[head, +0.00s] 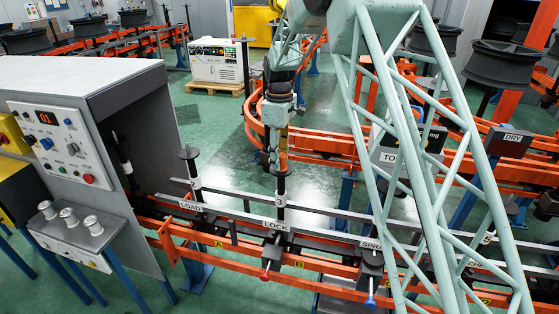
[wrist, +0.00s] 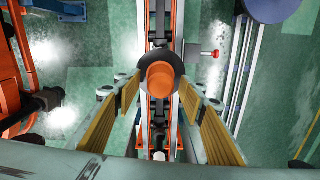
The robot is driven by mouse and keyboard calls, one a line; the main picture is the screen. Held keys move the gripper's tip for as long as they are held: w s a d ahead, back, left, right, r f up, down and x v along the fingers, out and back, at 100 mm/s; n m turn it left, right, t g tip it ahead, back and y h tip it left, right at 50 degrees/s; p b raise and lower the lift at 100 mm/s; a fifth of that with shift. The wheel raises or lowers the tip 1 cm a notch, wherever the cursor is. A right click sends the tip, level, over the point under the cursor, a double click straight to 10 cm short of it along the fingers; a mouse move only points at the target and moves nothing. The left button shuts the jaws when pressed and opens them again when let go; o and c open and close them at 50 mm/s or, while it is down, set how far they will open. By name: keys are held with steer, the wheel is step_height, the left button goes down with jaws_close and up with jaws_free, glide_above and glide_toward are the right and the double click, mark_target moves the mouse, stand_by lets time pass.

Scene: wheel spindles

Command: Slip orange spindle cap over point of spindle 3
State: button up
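The orange cap (head: 283,160) is at the top of the spindle (head: 281,186) standing by the LOCK sign in the head view. In the wrist view the orange cap (wrist: 160,78) appears upright over the spindle's dark disc (wrist: 171,68), which hides the spindle point. My gripper (head: 276,142) is pointed down just above that spindle. In the wrist view my gripper (wrist: 160,97) has its yellow-padded fingers spread on both sides of the cap, with a visible gap on each side.
Another spindle (head: 193,168) stands left, by the LOAD sign (head: 191,206). The orange conveyor rail (head: 225,254) runs below both. The grey control cabinet (head: 100,75) stands at the left. A red knob (wrist: 215,54) sits beside the rail in the wrist view.

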step_height(320, 180, up, 11)
steer(key=shift+f, duration=0.1)
stand_by(0.6)
steer(key=shift+r, duration=0.25)
stand_by(0.5)
steer(key=s+d+r+m+t+b, duration=0.1)
steer(key=s+d+r+m, duration=0.1)
steer(key=s+d+r, duration=0.55)
steer(key=s+d+r+m+b, duration=0.2)
steer(key=s+d+r+m, duration=0.15)
steer(key=s, duration=0.65)
steer(key=s+d+r+m+t+b, duration=0.1)
steer(key=s+d+r, duration=0.5)
steer(key=s, duration=0.3)
steer(key=s+d+f+m+b, duration=0.1)
steer(key=s+d+f+m, duration=0.1)
steer(key=s, duration=0.9)
steer(key=s+d+f+m+t+b, duration=0.1)
steer(key=s+d+f+m, duration=0.2)
steer(key=s, duration=0.8)
steer(key=s+d+f+m+t+b, duration=0.1)
steer(key=s+d+f+m+b, duration=0.1)
steer(key=s, duration=1)
steer(key=shift+d+f, duration=0.65)
steer(key=shift+d, duration=0.25)
